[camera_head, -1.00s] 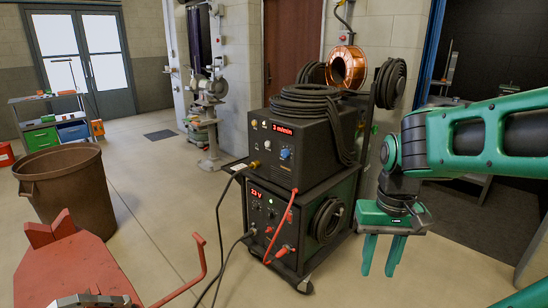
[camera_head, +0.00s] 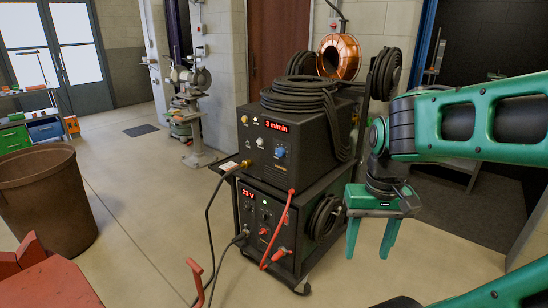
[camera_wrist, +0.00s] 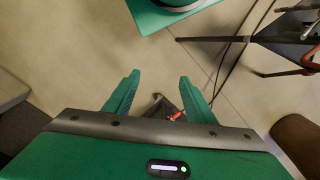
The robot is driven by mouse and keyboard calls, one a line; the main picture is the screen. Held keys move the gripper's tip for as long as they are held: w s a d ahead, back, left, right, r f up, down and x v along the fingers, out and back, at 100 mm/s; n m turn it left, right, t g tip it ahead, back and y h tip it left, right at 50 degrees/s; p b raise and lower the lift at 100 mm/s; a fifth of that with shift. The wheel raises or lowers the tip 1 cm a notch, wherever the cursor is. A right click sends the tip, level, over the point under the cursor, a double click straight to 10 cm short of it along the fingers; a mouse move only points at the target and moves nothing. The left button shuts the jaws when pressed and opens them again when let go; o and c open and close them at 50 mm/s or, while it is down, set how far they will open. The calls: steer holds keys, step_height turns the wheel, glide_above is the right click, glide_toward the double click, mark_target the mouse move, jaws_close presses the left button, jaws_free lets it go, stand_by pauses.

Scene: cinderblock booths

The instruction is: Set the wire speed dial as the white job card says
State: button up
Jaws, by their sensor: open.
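The welding machine's upper unit, the wire feeder (camera_head: 290,135), is a black box with a red display (camera_head: 276,127) reading "3 m/min". A blue dial (camera_head: 280,152) sits below the display on its front. My gripper (camera_head: 369,255) hangs to the right of the machine, fingers pointing down, open and empty.
The lower power unit (camera_head: 262,215) shows "23 V", with a red cable (camera_head: 280,235) and dark cables trailing left to the floor. A brown bin (camera_head: 45,200) and red equipment (camera_head: 45,280) stand left. Floor is clear in front.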

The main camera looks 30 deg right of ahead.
steer(key=w+d+f+m+g+h, duration=0.1)
steer(key=w+d+m+h, duration=0.45)
steer(key=w, duration=1.15)
steer(key=w+d+f+n+h, duration=0.1)
steer(key=w+d+h, duration=0.2)
steer(key=w+d, duration=1)
steer(key=t+h, duration=0.6)
steer(key=h, duration=0.3)
glide_toward(278, 153)
steer(key=x, duration=0.8)
steer(key=shift+d+f, duration=0.1)
steer(key=shift+d, duration=0.05)
steer(key=c, duration=1)
